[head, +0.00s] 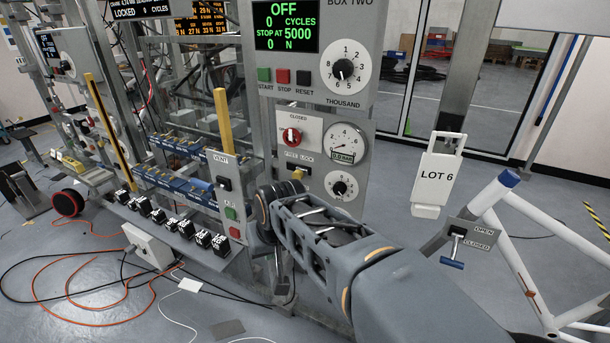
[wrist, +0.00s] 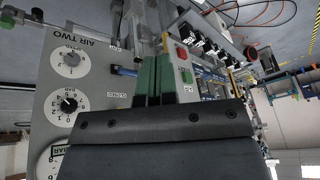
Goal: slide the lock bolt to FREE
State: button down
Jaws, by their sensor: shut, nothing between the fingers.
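The lock bolt's yellow knob (head: 298,174) shows in the head view, below the FREE LOCK label (head: 299,158) on the panel under BOX TWO. FREE is at the left of the label, LOCK at the right. The knob is small and I cannot tell which end it sits at. My gripper (wrist: 154,76) shows in the wrist view with its green fingers together, empty. In the head view my gripper's body is below and left of the knob, apart from it, and its fingertips are hidden. I cannot make out the bolt in the wrist view.
A vent box (head: 226,190) with red and green buttons stands left of my gripper.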

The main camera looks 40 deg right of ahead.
jog(key=w+d+r+m, duration=0.3)
jog(key=d, duration=0.5)
jog(key=w+d+r+m+t+h, duration=0.1)
jog(key=w+d+r+m, duration=0.1)
jog(key=d, duration=0.6)
jog(key=w+d+r+m+t, duration=0.1)
jog(key=w+d+r+m, duration=0.2)
jog(key=w+d, duration=0.3)
jog(key=shift+w+d+r+m+b, duration=0.25)
jog(key=shift+d+r+m+b, duration=0.25)
jog(key=shift+d, duration=0.65)
jog(key=shift+f, duration=0.2)
send_near(306, 174)
notch_tip(306, 174, down, 5)
jog(key=s, duration=0.2)
jog(key=shift+w+a+f+p, duration=0.1)
jog(key=shift+w+a+p, duration=0.2)
jog(key=shift+w, duration=0.3)
jog(key=shift+w+a+f+p, duration=0.15)
jog(key=shift+w+a+p, duration=0.2)
jog(key=shift+w, duration=0.25)
jog(key=shift+w+a+f+p, duration=0.1)
jog(key=shift+w+a+p, duration=0.2)
jog(key=shift+w, duration=0.3)
